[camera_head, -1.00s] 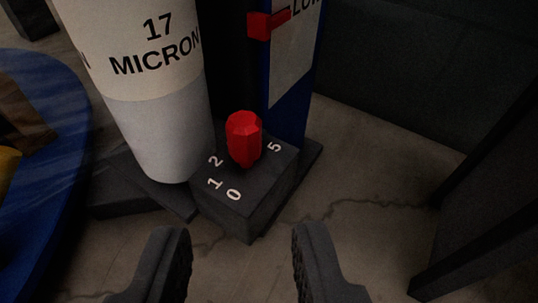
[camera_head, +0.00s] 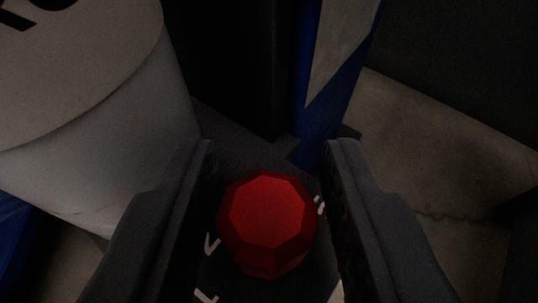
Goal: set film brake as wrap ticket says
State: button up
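The film brake knob (camera_head: 267,222) is a red faceted knob on top of a dark block (camera_head: 240,150). It sits between the two fingers of my gripper (camera_head: 268,190), which is open, with a narrow gap on each side of the knob. Parts of white marks show on the block beside the knob, but the fingers and knob hide most of the dial and I cannot read the setting. A ticket-like pale sheet (camera_head: 342,40) shows on the blue post, with no readable text in view.
A large white film roll (camera_head: 85,130) stands close on the left, beside my left finger. A blue post (camera_head: 325,135) rises just behind the knob. Bare concrete floor (camera_head: 430,150) lies to the right. A blue edge (camera_head: 12,235) shows at lower left.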

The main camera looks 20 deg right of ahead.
grip_shut()
jog(key=c, duration=0.7)
grip_release()
jog(key=shift+a, duration=0.55)
jog(key=c, duration=0.7)
grip_release()
jog(key=shift+d+r, duration=0.1)
jog(key=shift+d, duration=0.25)
jog(key=c, duration=0.7)
grip_release()
jog(key=shift+p, duration=0.3)
jog(key=c, duration=0.7)
grip_release()
jog(key=shift+m+h, duration=0.3)
jog(key=shift+m, duration=0.1)
